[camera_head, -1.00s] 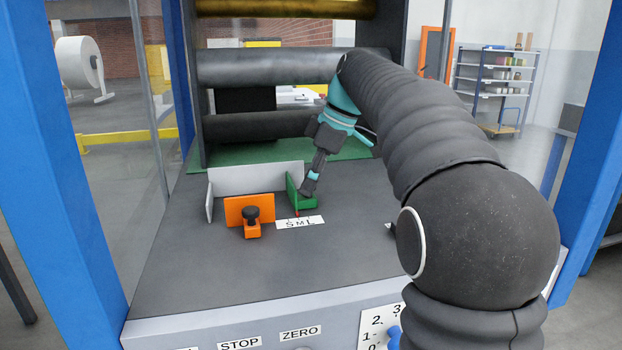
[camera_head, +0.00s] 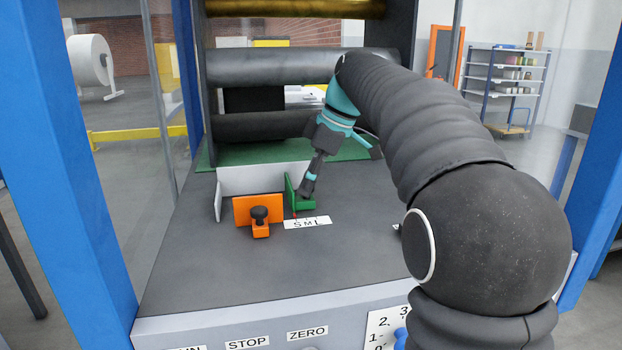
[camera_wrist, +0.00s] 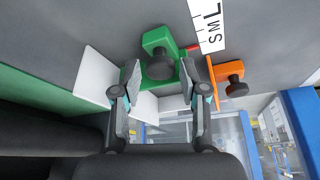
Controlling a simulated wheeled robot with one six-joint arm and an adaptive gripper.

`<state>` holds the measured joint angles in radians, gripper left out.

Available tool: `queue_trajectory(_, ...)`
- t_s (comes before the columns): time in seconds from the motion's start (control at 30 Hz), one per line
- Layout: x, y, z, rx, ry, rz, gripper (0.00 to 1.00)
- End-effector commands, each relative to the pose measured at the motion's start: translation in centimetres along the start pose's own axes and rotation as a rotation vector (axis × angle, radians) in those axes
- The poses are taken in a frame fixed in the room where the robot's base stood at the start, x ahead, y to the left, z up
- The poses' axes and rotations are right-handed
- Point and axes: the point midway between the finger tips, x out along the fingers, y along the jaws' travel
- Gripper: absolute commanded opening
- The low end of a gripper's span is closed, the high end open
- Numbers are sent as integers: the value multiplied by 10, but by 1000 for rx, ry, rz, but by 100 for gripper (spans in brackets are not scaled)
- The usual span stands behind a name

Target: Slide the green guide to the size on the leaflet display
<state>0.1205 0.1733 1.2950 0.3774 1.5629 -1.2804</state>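The green guide (camera_head: 300,194) stands on the dark table, with a red pointer at its front beside the white S M L label (camera_head: 308,223). The pointer is near the S end, as the wrist view also shows on its label (camera_wrist: 208,30). My gripper (camera_head: 306,192) reaches down at the guide. In the wrist view its two fingers (camera_wrist: 160,76) are apart, one on each side of the guide's dark knob (camera_wrist: 161,68). Gaps show beside the knob; I cannot tell whether a finger touches the guide. I cannot make out the leaflet display in these frames.
An orange guide (camera_head: 245,211) with a black knob stands just left of the green one. A white fence (camera_head: 250,179) stands behind them, with dark rollers (camera_head: 270,68) further back. The table's front left is clear. Blue posts (camera_head: 80,200) frame both sides.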

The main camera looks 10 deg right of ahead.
Motion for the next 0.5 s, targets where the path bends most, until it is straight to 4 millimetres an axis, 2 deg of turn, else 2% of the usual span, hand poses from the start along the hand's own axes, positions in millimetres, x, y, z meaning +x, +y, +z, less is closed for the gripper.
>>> queue_trajectory(0.33, -1, 0, 0, 0, 0, 0, 57)
queue_trajectory(0.5, -14, 1, 0, 1, 1, 2, 57)
